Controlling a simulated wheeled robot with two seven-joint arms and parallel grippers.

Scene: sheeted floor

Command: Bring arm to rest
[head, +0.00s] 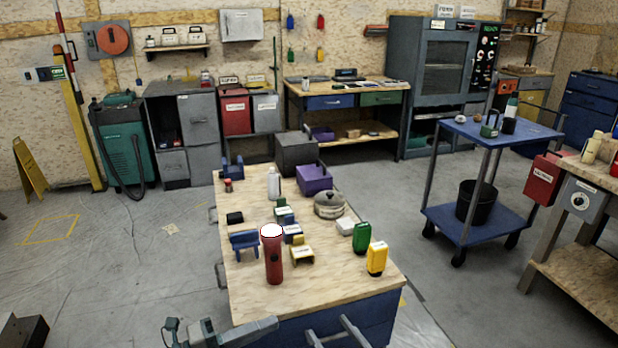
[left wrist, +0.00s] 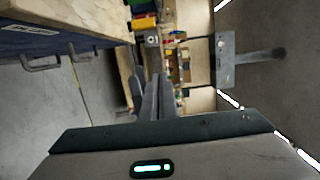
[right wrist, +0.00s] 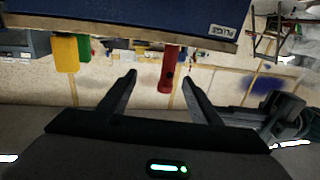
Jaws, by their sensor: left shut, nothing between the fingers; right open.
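My left gripper (head: 274,322) is at the bottom of the head view, in front of the workbench's near edge. Its fingers are shut and empty, pressed together in the left wrist view (left wrist: 155,82). My right gripper (head: 328,326) is just to its right, low in front of the bench's blue front. Its fingers are spread and empty in the right wrist view (right wrist: 159,76). A red flashlight (head: 274,262) stands upright on the bench; in the right wrist view the flashlight (right wrist: 168,68) appears inverted beyond the open fingers, not held.
The wooden-topped workbench (head: 335,285) carries a green container (head: 361,238), a yellow container (head: 377,259), a round pot (head: 330,204) and a purple box (head: 314,180). A blue cart (head: 470,215) stands to the right. Open floor (head: 120,270) lies left of the bench.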

